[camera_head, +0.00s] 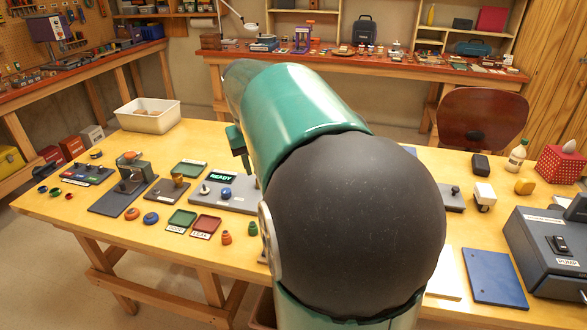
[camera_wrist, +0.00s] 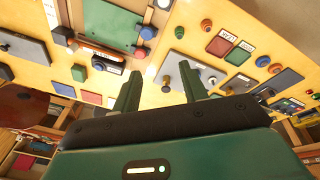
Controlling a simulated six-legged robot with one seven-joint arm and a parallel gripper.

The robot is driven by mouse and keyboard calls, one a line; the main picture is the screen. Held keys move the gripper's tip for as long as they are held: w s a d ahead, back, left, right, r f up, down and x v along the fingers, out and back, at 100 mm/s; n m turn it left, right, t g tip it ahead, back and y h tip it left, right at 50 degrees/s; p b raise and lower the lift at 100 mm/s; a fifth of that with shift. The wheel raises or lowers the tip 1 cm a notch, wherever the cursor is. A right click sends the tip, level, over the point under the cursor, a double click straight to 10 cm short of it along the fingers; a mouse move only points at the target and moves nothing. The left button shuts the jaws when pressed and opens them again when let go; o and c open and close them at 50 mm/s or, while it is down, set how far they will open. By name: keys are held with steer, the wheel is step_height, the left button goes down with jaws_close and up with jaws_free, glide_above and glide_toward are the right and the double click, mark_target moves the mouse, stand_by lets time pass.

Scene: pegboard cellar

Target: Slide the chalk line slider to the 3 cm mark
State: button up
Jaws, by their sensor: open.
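No label in view reads as a chalk line slider, and I cannot tell for sure which thing it is. A grey plate (camera_head: 452,204) with a dark knob (camera_head: 455,190) shows just right of my arm in the head view; my arm hides its left part. A similar grey plate with a knob shows at the upper left of the wrist view (camera_wrist: 22,47). No mark or scale can be read. My gripper (camera_wrist: 160,88) is open and empty above the yellow table, apart from the things on it. In the head view my arm hides most of it.
A grey panel (camera_head: 237,202) with a READY display stands left of my arm. Green (camera_head: 181,220) and red (camera_head: 206,225) trays lie near it. A blue pad (camera_head: 494,277) and the pump box (camera_head: 556,252) are at right. A white bin (camera_head: 148,117) stands at the back left.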

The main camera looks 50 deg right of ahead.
steer(key=s+d+f+m+y, duration=0.1)
steer(key=s+d+f+m, duration=0.2)
steer(key=d, duration=0.7)
steer(key=s+d+f+g, duration=0.1)
steer(key=s+d+f, duration=0.3)
steer(key=d, duration=0.7)
steer(key=s+d+f+m+y, duration=0.15)
steer(key=s+d, duration=0.35)
steer(key=d, duration=0.5)
steer(key=shift+m, duration=0.35)
step_height(320, 180, down, 14)
steer(key=shift+r, duration=0.2)
jaws_close()
